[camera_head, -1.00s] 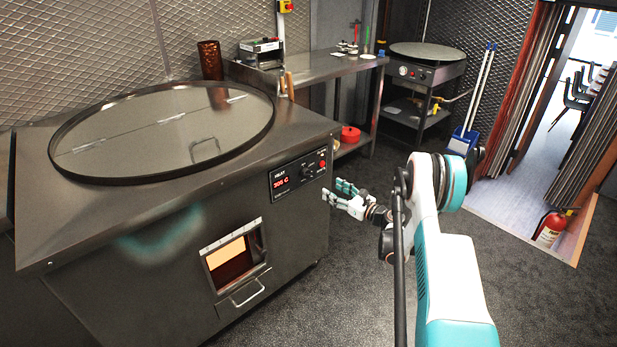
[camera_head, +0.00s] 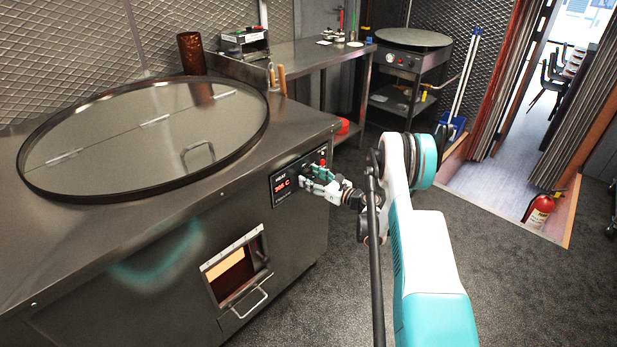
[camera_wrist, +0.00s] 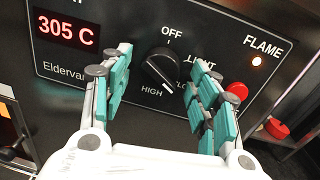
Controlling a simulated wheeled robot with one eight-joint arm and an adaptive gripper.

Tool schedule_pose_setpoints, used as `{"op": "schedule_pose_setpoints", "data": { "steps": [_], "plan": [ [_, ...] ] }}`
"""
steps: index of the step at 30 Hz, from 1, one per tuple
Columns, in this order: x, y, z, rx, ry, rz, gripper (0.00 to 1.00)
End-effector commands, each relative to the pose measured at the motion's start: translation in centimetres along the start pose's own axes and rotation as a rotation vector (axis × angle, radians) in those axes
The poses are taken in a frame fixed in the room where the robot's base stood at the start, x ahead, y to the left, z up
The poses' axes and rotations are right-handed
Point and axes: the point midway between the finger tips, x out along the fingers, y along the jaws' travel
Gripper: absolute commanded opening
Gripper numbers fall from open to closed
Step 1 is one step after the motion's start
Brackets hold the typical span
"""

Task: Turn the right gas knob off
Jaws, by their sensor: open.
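A black rotary knob (camera_wrist: 162,70) sits on the tandoor's black control panel (camera_head: 275,196), between labels OFF above, LIGHT and another partly hidden label at right, and HIGH below. Its white mark points down-right, near HIGH and away from OFF. My gripper (camera_wrist: 158,93) is open, its teal-padded fingers spread left and right of the knob in the wrist view; I cannot tell if they touch it. In the head view my gripper (camera_head: 318,180) is in front of the panel and hides the knob. A red display (camera_wrist: 66,32) reads 305 C, and the FLAME light (camera_wrist: 256,61) glows.
A red button (camera_wrist: 236,92) is close to the right finger. The tandoor's round lid (camera_head: 150,190) is above, and its lit hatch (camera_head: 232,273) below. A griddle stand (camera_head: 400,70) with its own knobs is at the back. The floor at right is mostly clear.

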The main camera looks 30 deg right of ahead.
Motion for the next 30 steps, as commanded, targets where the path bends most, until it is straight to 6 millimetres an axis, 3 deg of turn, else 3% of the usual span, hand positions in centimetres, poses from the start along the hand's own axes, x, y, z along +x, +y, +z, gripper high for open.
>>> {"op": "schedule_pose_setpoints", "data": {
  "steps": [2, 8, 20, 30],
  "plan": [
    [0.0, 0.0, 0.0, 0.0, 0.0, 0.0, 0.55],
    [0.01, 0.01, 0.0, 0.0, 0.0, 0.0, 0.12],
    [0.02, -0.01, 0.03, -0.038, 0.003, 0.0, 0.11],
    [0.01, -0.08, 0.13, -0.26, 0.019, 0.001, 0.11]
  ]
}}
